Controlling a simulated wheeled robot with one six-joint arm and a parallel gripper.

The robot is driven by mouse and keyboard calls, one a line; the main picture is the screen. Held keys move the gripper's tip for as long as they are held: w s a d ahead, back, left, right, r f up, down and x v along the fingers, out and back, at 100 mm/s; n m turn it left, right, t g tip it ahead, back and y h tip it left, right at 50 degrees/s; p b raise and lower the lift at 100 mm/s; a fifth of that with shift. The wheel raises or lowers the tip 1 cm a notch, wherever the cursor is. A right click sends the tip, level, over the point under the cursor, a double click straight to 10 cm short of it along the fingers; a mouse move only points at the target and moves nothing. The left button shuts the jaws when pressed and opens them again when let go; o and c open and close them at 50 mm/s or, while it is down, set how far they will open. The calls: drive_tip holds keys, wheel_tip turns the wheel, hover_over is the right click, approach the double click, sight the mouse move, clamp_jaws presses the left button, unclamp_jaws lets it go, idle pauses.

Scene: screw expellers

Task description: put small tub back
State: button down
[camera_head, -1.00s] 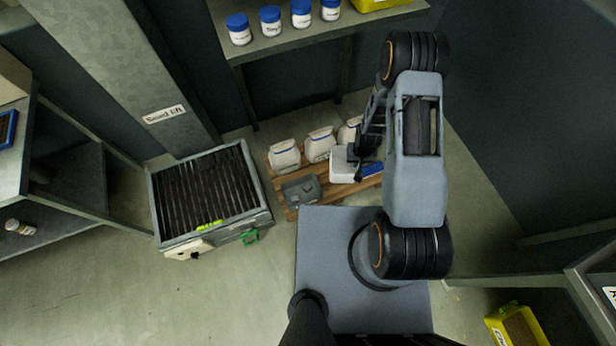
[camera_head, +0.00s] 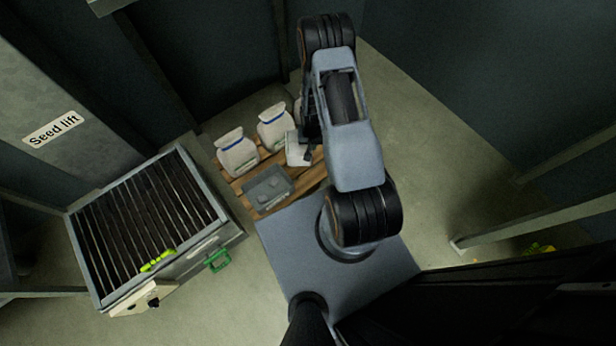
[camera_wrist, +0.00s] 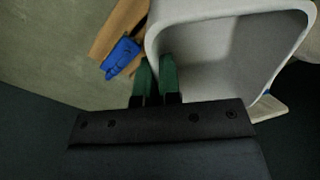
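A white tub (camera_head: 298,152) is at the wooden pallet in the head view, partly hidden by my arm. In the wrist view the open white tub (camera_wrist: 225,14) fills the upper right and looks empty. My gripper (camera_wrist: 157,70) has its two green fingers close together on the tub's near left wall, one outside and one inside. It appears shut on that wall. I cannot tell whether the tub rests on the pallet or hangs just above it. In the head view my gripper (camera_head: 309,152) is small and dark at the tub.
A grey tub (camera_head: 268,188) with grey lumps stands on the pallet (camera_head: 238,182), beside white sacks (camera_head: 237,152). A blue object (camera_wrist: 121,56) lies by the pallet wood. A slatted seed-lift box (camera_head: 150,225) stands left.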

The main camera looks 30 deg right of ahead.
drive_tip(key=shift+m, duration=0.9)
drive_tip(key=shift+d+f+b, duration=0.6)
drive_tip(key=shift+f+b, duration=1.15)
drive_tip(key=shift+f, duration=1.3)
drive_tip(key=shift+d+f+b, duration=0.6)
drive_tip(key=shift+f+b, duration=1.1)
drive_tip(key=shift+f, duration=1.35)
drive_tip(key=shift+d+f+b, duration=0.6)
drive_tip(key=shift+f+b, duration=1.15)
drive_tip(key=shift+f, duration=1.3)
drive_tip(key=shift+f, duration=0.15)
drive_tip(key=c, duration=1.3)
unclamp_jaws()
